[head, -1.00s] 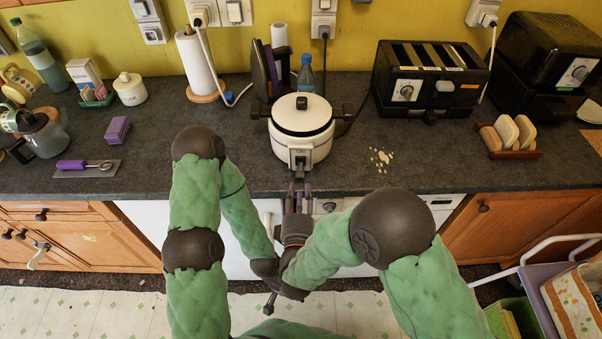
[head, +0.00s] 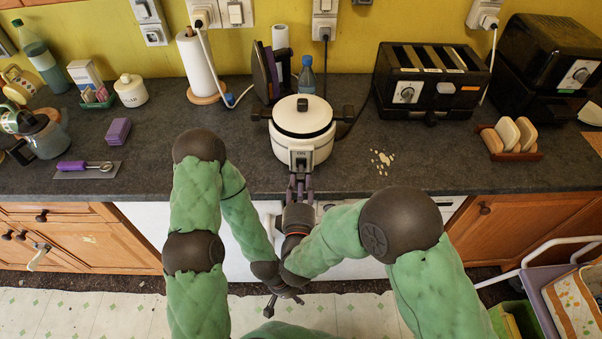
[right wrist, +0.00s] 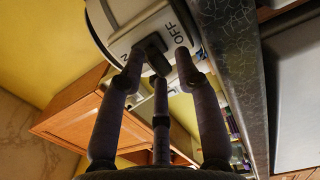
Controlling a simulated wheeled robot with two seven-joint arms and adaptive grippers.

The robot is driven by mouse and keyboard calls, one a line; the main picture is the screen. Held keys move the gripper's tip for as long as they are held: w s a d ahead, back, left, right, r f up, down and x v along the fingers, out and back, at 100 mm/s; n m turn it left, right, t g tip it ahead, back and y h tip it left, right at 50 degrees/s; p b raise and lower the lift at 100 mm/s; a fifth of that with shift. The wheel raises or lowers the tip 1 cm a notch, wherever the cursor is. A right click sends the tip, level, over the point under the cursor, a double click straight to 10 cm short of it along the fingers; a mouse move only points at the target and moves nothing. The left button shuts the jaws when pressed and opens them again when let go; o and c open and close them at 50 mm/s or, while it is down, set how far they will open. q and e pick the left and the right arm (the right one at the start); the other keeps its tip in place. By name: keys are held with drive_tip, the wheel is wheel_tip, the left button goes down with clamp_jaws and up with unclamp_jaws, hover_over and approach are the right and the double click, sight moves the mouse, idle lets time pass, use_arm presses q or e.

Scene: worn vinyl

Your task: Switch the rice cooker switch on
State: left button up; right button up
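The white rice cooker (head: 300,130) stands near the counter's front edge with its lid on. Its front panel carries a dark switch (right wrist: 150,50), with "OFF" readable on the right in the right wrist view and part of another label on the left. My right gripper (head: 299,180) is at the panel, its fingers pointing at the switch. In the right wrist view the fingertips (right wrist: 158,62) are apart, around or just before the switch; contact is unclear. My left gripper (head: 283,305) is low in front of the cabinets, fingers spread and empty.
A toaster (head: 430,80) stands right of the cooker, and a paper towel roll (head: 200,65) stands to the left. Crumbs (head: 381,162) lie on the dark counter (head: 430,160). The counter beside the cooker is mostly free. My two forearms are close together in front.

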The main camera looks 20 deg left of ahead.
drive_tip(key=shift+r+p, duration=1)
drive_tip(key=shift+r, duration=0.4)
drive_tip(key=shift+s+d+f, duration=0.1)
drive_tip(key=shift+s+f, duration=0.15)
drive_tip(key=shift+s, duration=0.05)
drive_tip(key=shift+s, duration=0.1)
drive_tip(key=shift+p+v, duration=0.5)
drive_tip(key=shift+v, duration=2.4)
drive_tip(key=v, duration=1.2)
